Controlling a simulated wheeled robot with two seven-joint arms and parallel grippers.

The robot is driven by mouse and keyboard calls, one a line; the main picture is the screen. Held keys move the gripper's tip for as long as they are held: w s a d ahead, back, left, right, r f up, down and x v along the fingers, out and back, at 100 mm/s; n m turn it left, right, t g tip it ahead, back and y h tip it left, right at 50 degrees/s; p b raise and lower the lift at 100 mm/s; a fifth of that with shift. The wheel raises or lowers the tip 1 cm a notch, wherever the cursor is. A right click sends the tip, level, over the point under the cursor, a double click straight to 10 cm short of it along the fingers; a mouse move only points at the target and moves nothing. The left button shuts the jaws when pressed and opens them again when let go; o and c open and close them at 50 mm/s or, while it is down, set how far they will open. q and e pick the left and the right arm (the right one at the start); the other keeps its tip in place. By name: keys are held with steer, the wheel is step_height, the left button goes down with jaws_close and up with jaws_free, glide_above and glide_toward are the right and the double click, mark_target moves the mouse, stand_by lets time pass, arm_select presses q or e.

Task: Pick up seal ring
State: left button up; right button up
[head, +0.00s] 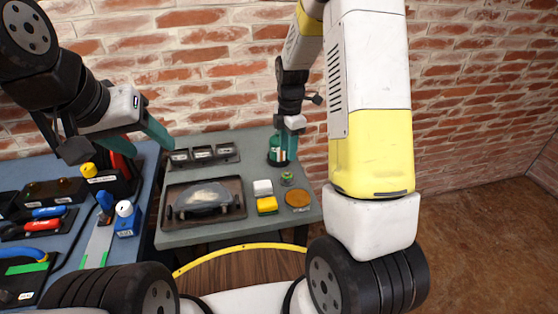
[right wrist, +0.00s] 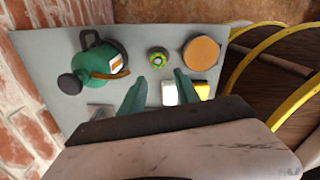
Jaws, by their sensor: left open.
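A small green ring-like piece with a pale centre (head: 287,179) sits on the grey table, and it also shows in the right wrist view (right wrist: 158,57); I cannot tell for sure that it is the seal ring. My right gripper (right wrist: 160,80) is open and empty, its two green fingers pointing toward this piece, apart from it. In the head view the right gripper (head: 290,145) hangs over the table beside a green canister (head: 274,157). My left gripper (head: 155,147) is open and empty at the table's left side, far from the small green piece.
An orange-brown disc (head: 298,199), a white block (head: 263,187) and a yellow block (head: 267,206) lie near the green piece. A dark tray with a grey part (head: 168,213) is at left. A blue tool bench (head: 70,245) adjoins. A brick wall stands behind.

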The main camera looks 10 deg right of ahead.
mark_target(287, 173)
steer(key=shift+n, duration=0.5)
steer(key=f, duration=0.9)
steer(key=shift+w+d+f, duration=0.1)
steer(key=shift+w+f, duration=0.2)
steer(key=shift+w, duration=0.05)
jaws_close()
steer(key=shift+r, duration=0.1)
steer(key=shift+r, duration=0.5)
step_height(287, 173, up, 2)
steer(key=shift+r, duration=0.15)
steer(key=s+a+r, duration=0.1)
steer(key=s+a, duration=0.9)
steer(key=a, duration=0.2)
steer(key=shift+s+a+r, duration=0.15)
steer(key=shift+r, duration=0.1)
